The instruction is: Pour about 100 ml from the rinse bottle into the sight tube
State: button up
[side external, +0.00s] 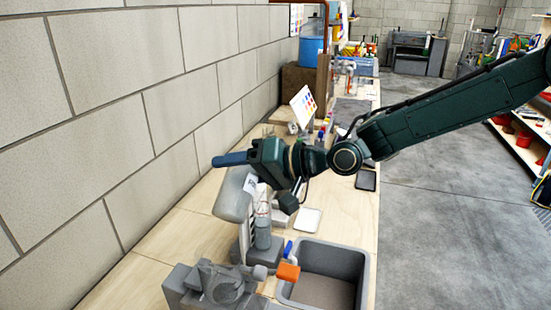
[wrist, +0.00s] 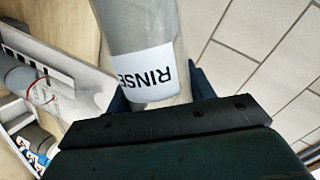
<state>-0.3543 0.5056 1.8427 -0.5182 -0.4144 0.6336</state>
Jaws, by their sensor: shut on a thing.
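My gripper (side external: 240,163) is shut on the rinse bottle (side external: 232,197), a grey bottle with a white label. In the wrist view the bottle (wrist: 138,25) sits between the blue fingers (wrist: 160,95), and its RINSE label (wrist: 147,76) reads upside down. The bottle is tilted and held above the bench, close to the sight tube (side external: 263,228). The sight tube is clear and stands upright beside a striped scale on a grey base. What looks like the tube also shows at the left of the wrist view (wrist: 22,76). The bottle's mouth and any stream cannot be made out.
A grey bin (side external: 357,272) is at the front right of the bench, with an orange-headed item (side external: 288,272) at its left edge. A grey vise-like fixture (side external: 222,287) stands at the front. A block wall (side external: 120,110) runs close along the left. A white pad (side external: 308,220) lies behind the bin.

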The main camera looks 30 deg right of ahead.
jog(key=shift+s+a+f+m, duration=0.15)
jog(key=shift+f+m, duration=0.05)
jog(key=shift+m, duration=0.4)
dwell(1.5)
jog(key=shift+s+a+f+m+g+y, duration=0.1)
jog(key=shift+f+m+g+y, duration=0.4)
jog(key=shift+f, duration=0.5)
dwell(1.5)
jog(key=shift+w+d+f+m+y, duration=0.25)
jog(key=shift+w+d+m+y, duration=0.1)
jog(key=shift+m, duration=0.45)
dwell(1.7)
jog(key=shift+r, duration=0.1)
dwell(0.7)
